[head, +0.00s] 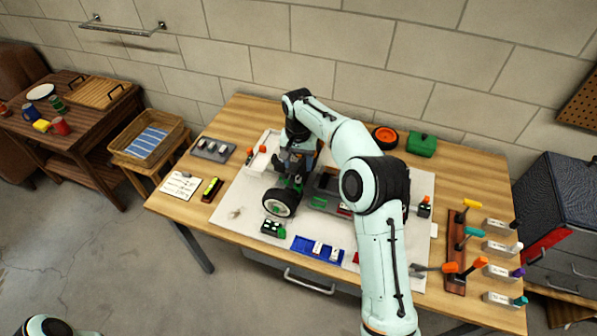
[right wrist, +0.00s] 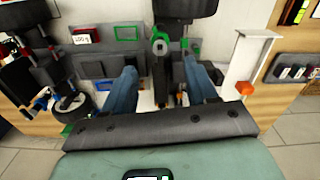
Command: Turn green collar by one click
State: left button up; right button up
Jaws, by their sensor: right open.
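The green collar (right wrist: 160,45) shows as a small green ring on a dark upright shaft in the right wrist view. My right gripper (right wrist: 163,92) is open, with its two blue fingers standing apart on either side of the shaft. I cannot tell whether either finger touches it. In the head view my right gripper (head: 300,163) is over the car, behind a black-tyred wheel (head: 280,203). Green parts of the car show just below the gripper, but the collar cannot be told apart there. Only a piece of my left arm shows at the bottom left; its gripper is out of view.
The wooden table (head: 475,155) carries a white mat (head: 237,203). A blue tray (head: 316,250) lies at the mat's front. A tool rack (head: 457,255) stands right. An orange-rimmed wheel (head: 385,137) and green box (head: 422,145) sit at the back.

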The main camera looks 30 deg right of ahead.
jog(key=shift+r, duration=1.95)
jog(key=shift+f, duration=0.1)
